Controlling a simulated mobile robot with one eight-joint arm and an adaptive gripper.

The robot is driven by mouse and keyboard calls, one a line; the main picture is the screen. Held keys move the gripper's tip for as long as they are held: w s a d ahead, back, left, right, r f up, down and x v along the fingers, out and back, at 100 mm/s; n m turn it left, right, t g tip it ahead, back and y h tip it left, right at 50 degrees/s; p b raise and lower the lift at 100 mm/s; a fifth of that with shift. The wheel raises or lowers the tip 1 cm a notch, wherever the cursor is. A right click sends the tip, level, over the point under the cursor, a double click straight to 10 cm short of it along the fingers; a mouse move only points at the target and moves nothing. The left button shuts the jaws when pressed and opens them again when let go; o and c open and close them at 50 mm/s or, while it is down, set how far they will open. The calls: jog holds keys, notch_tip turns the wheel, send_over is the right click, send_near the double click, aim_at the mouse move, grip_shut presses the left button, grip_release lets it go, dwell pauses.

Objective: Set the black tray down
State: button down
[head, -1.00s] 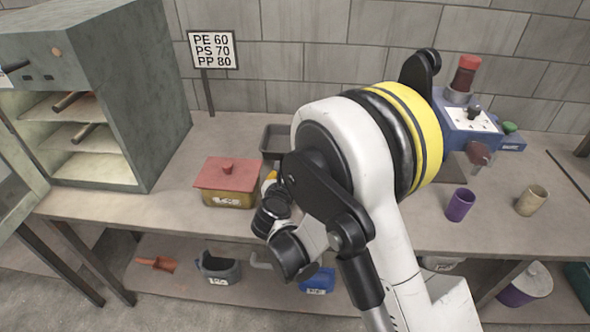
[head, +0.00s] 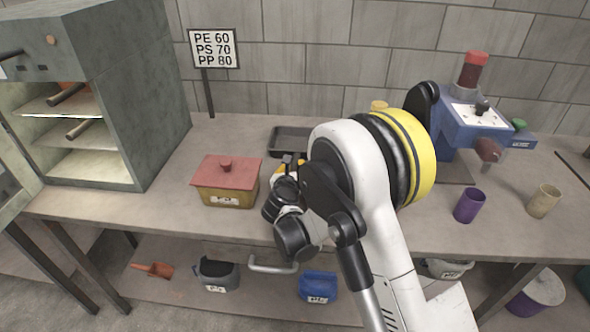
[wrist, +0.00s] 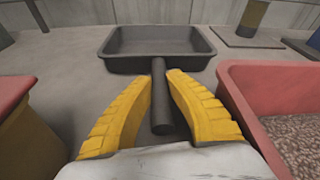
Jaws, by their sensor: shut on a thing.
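The black tray (head: 291,152) shows in the head view behind my gripper, partly hidden by my arm. In the wrist view the tray (wrist: 158,66) lies level and empty ahead, with its dark handle (wrist: 160,100) pointing back toward me. My gripper (head: 288,170) has its yellow fingers (wrist: 160,80) on either side of that handle and is shut on it. The tray looks at or very close to the bench top; I cannot tell whether its underside touches.
A red-lidded box (head: 226,182) stands left of my gripper. A red bin of granules (wrist: 285,120) is close on the right in the wrist view. The oven (head: 130,90) is far left, a blue machine (head: 455,133) and purple cup (head: 468,206) to the right.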

jog(key=c, duration=1.5)
grip_release()
jog(key=shift+o, duration=0.2)
jog(key=shift+r, duration=0.1)
jog(key=p+v, duration=0.3)
jog(key=v, duration=0.8)
jog(key=shift+s+r+p, duration=0.15)
jog(key=shift+s+p, duration=0.15)
jog(key=shift+s, duration=0.25)
